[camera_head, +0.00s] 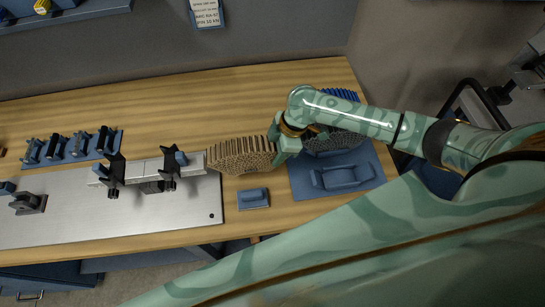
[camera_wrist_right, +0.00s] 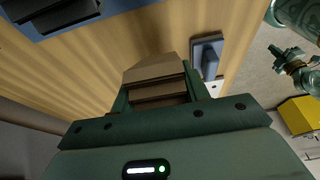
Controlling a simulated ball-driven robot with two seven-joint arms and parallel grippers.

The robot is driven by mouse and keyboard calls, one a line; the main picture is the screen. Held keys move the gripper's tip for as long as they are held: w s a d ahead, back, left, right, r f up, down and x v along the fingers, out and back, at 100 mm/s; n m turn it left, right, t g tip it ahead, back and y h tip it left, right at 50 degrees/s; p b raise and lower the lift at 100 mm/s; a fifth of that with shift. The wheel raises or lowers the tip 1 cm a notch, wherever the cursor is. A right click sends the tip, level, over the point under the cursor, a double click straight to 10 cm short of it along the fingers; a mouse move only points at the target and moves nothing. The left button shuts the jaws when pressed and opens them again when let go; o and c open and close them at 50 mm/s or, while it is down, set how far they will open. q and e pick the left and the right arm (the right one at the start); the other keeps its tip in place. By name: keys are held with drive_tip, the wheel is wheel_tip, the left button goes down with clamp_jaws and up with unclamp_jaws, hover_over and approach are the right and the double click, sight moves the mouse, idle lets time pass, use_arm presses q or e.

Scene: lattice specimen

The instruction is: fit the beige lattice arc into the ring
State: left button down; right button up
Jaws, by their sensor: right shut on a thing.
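The beige lattice arc (camera_head: 240,155) is a thick, ribbed piece held above the table, between the metal plate and the blue mat. My right gripper (camera_head: 279,148) is shut on its right end. In the right wrist view a beige block-like part of the arc (camera_wrist_right: 156,82) shows between the fingers. A dark grey lattice piece (camera_head: 335,141) and a blue lattice piece (camera_head: 341,94) show behind my right arm, partly hidden by it. I cannot make out a whole ring. A small green part, probably my left gripper (camera_wrist_right: 284,57), shows in the right wrist view, its fingers unclear.
A metal plate (camera_head: 110,220) on the left carries black clamps (camera_head: 115,175) and a pale bar (camera_head: 140,168). A small blue block (camera_head: 253,198) lies right of the plate. A blue mat (camera_head: 304,184) with a blue holder (camera_head: 342,177) lies at right. The table's back strip is clear.

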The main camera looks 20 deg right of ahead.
drive_tip(key=shift+w+a+f, duration=0.15)
drive_tip(key=shift+a+f, duration=0.05)
drive_tip(key=shift+f, duration=0.05)
drive_tip(key=x, duration=0.1)
drive_tip(key=b+x, duration=0.1)
drive_tip(key=x, duration=0.1)
drive_tip(key=shift+d+f, duration=0.25)
drive_tip(key=shift+f, duration=0.2)
drive_tip(key=o, duration=0.9)
drive_tip(key=p+v, duration=0.2)
drive_tip(key=v, duration=1)
drive_tip(key=shift+r+p, duration=0.1)
drive_tip(key=shift+p, duration=0.2)
